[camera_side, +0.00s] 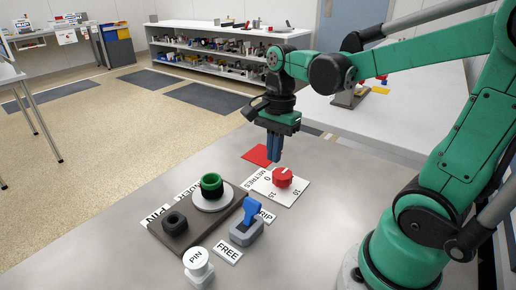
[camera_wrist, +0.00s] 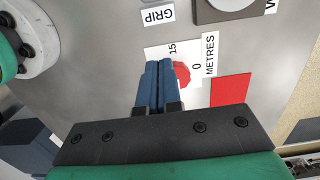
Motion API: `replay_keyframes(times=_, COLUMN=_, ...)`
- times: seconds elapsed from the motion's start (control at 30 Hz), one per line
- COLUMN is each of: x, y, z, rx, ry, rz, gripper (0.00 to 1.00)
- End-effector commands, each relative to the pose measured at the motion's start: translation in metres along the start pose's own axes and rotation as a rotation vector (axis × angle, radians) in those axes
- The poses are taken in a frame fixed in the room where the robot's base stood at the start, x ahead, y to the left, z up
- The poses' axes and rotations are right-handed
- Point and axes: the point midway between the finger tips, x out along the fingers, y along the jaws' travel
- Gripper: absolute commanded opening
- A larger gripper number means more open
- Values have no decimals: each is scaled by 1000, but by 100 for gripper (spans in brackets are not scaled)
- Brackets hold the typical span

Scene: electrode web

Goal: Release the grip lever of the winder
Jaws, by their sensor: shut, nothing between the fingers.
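The grip lever (camera_side: 252,208) is a blue handle on a grey base (camera_side: 246,233) in the side view. It stands up from the base, its top on the side of the GRIP label (camera_side: 267,215), away from the FREE label (camera_side: 228,251). The wrist view shows the GRIP label (camera_wrist: 157,14) but not the lever. The winder has a green ring (camera_side: 211,182) on a pale disc (camera_side: 212,202). My gripper (camera_side: 274,158) is shut and empty, pointing down above the METRES dial, behind the lever. Its blue fingers (camera_wrist: 159,65) touch each other in the wrist view.
A red knob (camera_side: 282,178) on the METRES card (camera_side: 291,192) is close below my gripper. A red square (camera_side: 261,155) lies behind. A black ring (camera_side: 175,223) sits on the dark plate (camera_side: 192,236). The table's left front is clear.

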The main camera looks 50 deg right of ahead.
Motion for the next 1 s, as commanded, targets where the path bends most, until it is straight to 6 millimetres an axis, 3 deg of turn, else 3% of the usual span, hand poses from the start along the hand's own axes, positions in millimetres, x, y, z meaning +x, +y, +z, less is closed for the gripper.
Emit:
replay_keyframes(times=0.67, x=91, y=0, z=0, rx=-1, ry=0, rz=-1, gripper=0)
replay_keyframes(times=0.8, x=83, y=1, z=20, rx=-7, ry=0, rz=0, gripper=0)
replay_keyframes(times=1.0, x=78, y=0, z=36, rx=-3, ry=1, rz=-1, gripper=0)
